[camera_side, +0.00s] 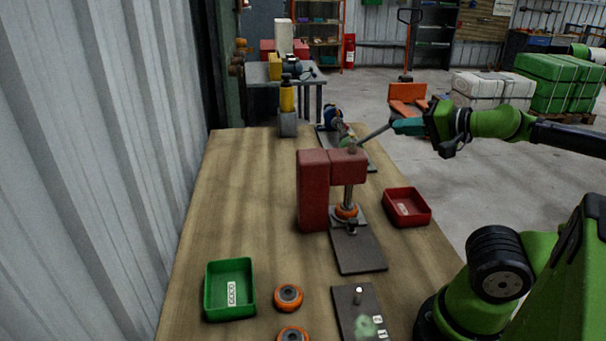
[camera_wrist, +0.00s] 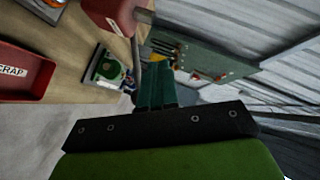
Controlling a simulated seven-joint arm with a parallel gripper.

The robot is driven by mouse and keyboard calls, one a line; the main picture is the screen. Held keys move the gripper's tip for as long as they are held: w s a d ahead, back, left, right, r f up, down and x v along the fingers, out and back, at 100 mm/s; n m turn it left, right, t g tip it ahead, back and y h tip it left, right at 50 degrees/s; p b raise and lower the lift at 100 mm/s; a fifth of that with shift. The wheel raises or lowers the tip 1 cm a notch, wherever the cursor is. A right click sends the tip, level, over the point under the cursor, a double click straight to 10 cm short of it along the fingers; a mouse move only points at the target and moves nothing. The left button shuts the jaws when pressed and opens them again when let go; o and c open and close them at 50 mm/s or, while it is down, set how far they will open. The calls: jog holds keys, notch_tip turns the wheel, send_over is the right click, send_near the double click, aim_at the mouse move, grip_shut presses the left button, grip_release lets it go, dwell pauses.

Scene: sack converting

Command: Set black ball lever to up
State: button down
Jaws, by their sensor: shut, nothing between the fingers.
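The red press (camera_side: 314,190) stands on the workbench, with a vertical ram over an orange-rimmed round part on its base plate. Its grey lever (camera_side: 376,133) slopes up and to the right from the press head. My gripper (camera_side: 397,126), with teal fingers, is at the lever's outer end. The black ball is not distinguishable there and seems hidden by the fingers. In the wrist view, the lever (camera_wrist: 136,62) runs from the red press head (camera_wrist: 112,16) down beside my shut fingers (camera_wrist: 157,70). I cannot tell whether they touch it.
A red scrap tray (camera_side: 426,222) sits right of the press; a green tray (camera_side: 209,290) is at front left. Orange-rimmed rounds (camera_side: 288,297) and a plate with a peg (camera_side: 346,310) lie in front. A blue device (camera_side: 333,117) stands behind.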

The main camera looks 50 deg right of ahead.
jog(key=s+d+f+m+t+h, duration=0.2)
jog(key=d+f+m+h, duration=0.4)
jog(key=d+f+m, duration=0.65)
jog(key=s+a+f+m+t+h, duration=0.3)
jog(key=s+a+f+m, duration=0.1)
jog(key=a+f+m, duration=0.15)
jog(key=w+d+r+m+t, duration=0.2)
jog(key=w+r, duration=0.6)
jog(key=r, duration=0.2)
jog(key=shift+w+r, duration=0.25)
jog(key=shift+r, duration=0.1)
